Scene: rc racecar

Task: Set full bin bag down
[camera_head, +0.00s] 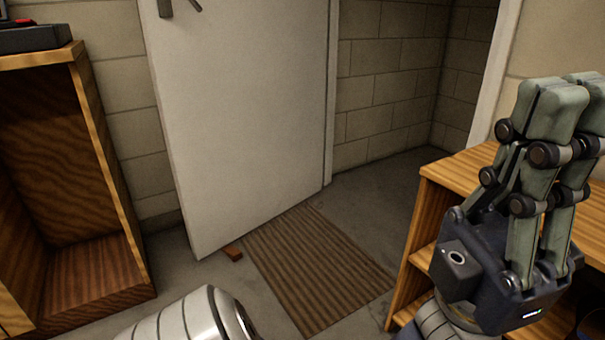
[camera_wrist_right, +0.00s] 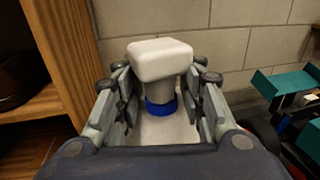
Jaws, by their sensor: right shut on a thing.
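In the right wrist view, my right gripper (camera_wrist_right: 162,84) is shut around the narrow neck of a white bin bag (camera_wrist_right: 158,60). The bag's blocky top sticks up above the fingers. A blue band (camera_wrist_right: 162,106) circles the neck, and white bag body shows below it. The rest of the bag is hidden behind my gripper. In the head view, another gripper (camera_head: 572,95), seemingly my left one, points upward at the right. I see nothing in it, and its finger gap is hard to judge. The bag does not show in the head view.
A white door (camera_head: 245,110) stands by a ribbed brown mat (camera_head: 315,268) on grey floor. A wooden cabinet (camera_head: 100,140) is at left, a wooden shelf (camera_head: 440,185) at right. In the wrist view, wood (camera_wrist_right: 65,45) is close at left, teal parts (camera_wrist_right: 285,82) at right.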

